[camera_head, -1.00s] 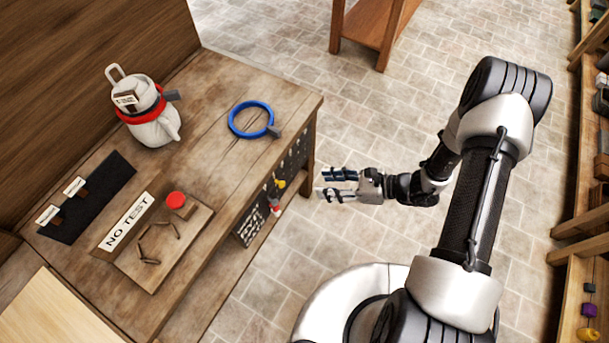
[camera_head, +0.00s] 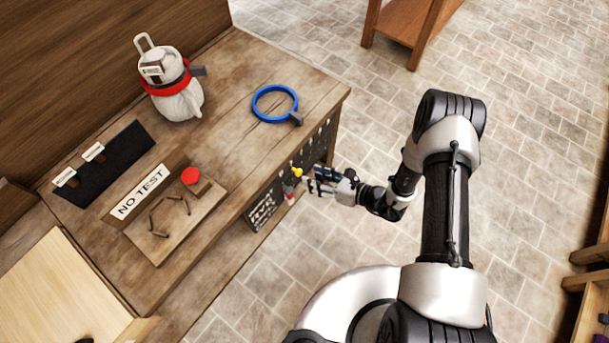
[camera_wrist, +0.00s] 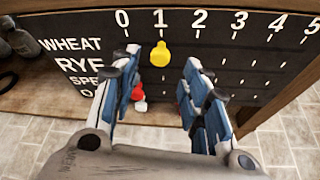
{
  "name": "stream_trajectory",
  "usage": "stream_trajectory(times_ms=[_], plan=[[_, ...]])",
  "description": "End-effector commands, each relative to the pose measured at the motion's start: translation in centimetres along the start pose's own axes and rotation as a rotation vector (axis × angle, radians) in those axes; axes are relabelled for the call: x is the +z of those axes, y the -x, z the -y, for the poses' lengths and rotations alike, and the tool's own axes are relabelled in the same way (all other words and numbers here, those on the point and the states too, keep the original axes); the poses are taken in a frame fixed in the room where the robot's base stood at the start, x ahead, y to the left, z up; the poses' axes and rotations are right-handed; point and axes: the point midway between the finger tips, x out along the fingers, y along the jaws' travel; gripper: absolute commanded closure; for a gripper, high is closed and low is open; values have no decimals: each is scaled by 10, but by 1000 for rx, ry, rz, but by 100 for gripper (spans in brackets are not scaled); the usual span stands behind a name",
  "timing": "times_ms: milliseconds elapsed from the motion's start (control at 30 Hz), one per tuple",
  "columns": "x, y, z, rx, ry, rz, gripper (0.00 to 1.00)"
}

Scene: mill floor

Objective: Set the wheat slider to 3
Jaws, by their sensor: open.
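The slider board (camera_wrist: 258,62) fills the wrist view, with numbers 0 to 5 along the top and row labels WHEAT, RYE and two partly hidden ones. A yellow knob (camera_wrist: 160,54) sits under the 1, level with the WHEAT row. It also shows in the head view (camera_head: 298,172) on the front of the bench. My gripper (camera_head: 309,182) is open in front of the board. In the wrist view its fingers lie left and right of the yellow knob, with gaps on both sides. A red knob (camera_wrist: 137,94) and a whitish knob (camera_wrist: 140,106) show lower down, beside the left finger.

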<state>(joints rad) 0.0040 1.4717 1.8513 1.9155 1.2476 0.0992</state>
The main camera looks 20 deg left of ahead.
Motion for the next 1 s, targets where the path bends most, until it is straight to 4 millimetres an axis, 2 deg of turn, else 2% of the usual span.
stream_trajectory(times_ms=[100,300,667,1000], plan=[[-2,-23,-1,4,3,0,58],[0,-44,0,2,2,0,58],[1,-49,0,-1,0,1,58],[0,-48,0,0,0,1,80]])
